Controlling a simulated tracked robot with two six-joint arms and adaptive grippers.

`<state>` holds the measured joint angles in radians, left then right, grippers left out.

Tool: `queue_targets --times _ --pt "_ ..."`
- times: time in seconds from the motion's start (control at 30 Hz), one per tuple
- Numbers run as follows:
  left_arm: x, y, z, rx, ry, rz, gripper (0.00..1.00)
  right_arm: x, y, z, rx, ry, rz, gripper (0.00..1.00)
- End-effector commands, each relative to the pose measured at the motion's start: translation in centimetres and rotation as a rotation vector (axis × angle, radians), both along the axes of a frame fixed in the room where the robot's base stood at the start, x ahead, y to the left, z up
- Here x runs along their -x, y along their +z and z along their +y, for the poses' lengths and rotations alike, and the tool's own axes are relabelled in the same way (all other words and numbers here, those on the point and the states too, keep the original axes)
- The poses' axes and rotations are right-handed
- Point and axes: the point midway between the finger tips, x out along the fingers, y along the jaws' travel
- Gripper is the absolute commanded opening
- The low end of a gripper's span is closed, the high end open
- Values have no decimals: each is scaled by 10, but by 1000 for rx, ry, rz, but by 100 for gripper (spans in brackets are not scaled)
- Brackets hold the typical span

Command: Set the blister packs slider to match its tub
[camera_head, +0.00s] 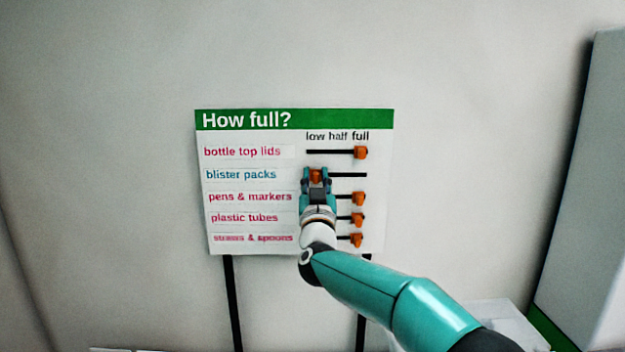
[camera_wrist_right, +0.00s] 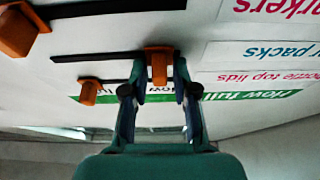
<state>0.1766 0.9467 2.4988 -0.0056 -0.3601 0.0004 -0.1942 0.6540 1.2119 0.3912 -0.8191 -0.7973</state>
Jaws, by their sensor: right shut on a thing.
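A white board headed "How full?" (camera_head: 297,119) has rows of sliders on black tracks, marked low, half and full. The orange blister packs slider (camera_head: 316,176) is at the left end of its track (camera_head: 348,175), beneath "low". My right gripper (camera_head: 316,184) is shut on this slider. In the right wrist view, whose picture is upside down, the slider's orange knob (camera_wrist_right: 158,66) sits between the two fingertips. The blister packs label (camera_head: 241,174) is blue; the other labels are red. My left gripper is not in view.
The bottle top lids slider (camera_head: 360,152) is at full, just above. The pens & markers slider (camera_head: 358,198) and the two below it are also near the full end. A pale container (camera_head: 505,318) shows low at the right, partly hidden by my right arm.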

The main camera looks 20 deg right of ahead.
Motion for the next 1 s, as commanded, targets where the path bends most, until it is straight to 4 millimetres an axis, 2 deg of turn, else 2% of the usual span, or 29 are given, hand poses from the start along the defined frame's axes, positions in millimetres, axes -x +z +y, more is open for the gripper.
queue_targets --times 0.13,0.3,0.4,0.67,0.7,0.73,0.77,1.0 --pt "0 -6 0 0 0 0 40 2 -1 -7 0 -1 -2 0" --pt "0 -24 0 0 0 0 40 10 -3 -36 -1 -5 -4 0" --pt "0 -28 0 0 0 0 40 14 -1 -47 1 -3 -4 0" --pt "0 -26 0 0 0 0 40 14 1 -48 0 0 -1 0" --pt "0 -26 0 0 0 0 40 14 1 -48 0 0 -1 31" --pt "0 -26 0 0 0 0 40 14 1 -47 0 0 -1 36" --pt "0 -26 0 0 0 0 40 14 1 -47 0 0 -1 40" --pt "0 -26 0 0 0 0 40 14 1 -47 0 1 0 40"
